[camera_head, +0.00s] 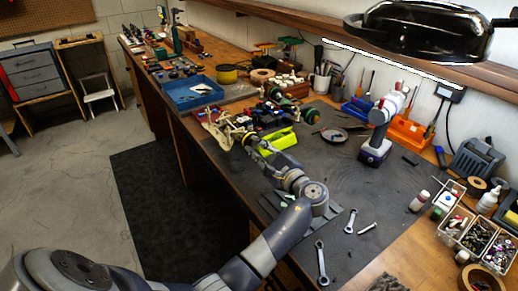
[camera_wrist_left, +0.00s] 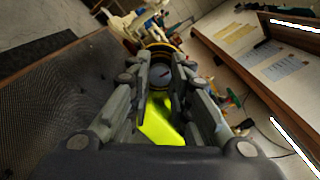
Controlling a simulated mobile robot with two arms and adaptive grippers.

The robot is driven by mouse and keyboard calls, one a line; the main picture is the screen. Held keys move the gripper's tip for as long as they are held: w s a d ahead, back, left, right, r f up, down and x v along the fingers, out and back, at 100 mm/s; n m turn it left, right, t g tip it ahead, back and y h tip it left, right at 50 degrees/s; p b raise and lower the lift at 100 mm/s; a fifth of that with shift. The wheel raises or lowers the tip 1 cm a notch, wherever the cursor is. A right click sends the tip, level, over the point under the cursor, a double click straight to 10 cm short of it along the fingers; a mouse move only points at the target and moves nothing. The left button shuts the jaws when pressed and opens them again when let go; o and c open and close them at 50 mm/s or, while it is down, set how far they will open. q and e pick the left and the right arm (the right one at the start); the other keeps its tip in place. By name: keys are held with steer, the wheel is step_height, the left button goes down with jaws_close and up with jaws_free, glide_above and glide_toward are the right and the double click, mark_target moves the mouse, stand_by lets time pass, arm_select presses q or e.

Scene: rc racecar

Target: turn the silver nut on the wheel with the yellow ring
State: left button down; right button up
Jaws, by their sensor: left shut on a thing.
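The RC car (camera_head: 270,118) stands on the workbench mat, with a bright yellow-green part (camera_head: 283,138) at its near side. The wheel with the yellow ring (camera_wrist_left: 158,47) is straight ahead in the left wrist view, largely covered by my fingers. A round grey silver nut (camera_wrist_left: 160,75) with a small red mark shows between the fingers. My left gripper (camera_head: 254,143) reaches to the near side of the car; in the left wrist view the fingers (camera_wrist_left: 161,80) are shut on the silver nut. The exact contact is partly hidden. My right gripper is out of view.
A blue tray (camera_head: 190,93) lies left of the car. A cordless drill (camera_head: 380,135) stands to the right. Wrenches (camera_head: 322,262) lie on the near mat, and parts bins (camera_head: 475,235) are at the right.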

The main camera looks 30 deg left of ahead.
arm_select(q)
steer(key=c, duration=1.4)
jaws_free()
steer(key=shift+c, duration=0.2)
steer(key=v, duration=1.2)
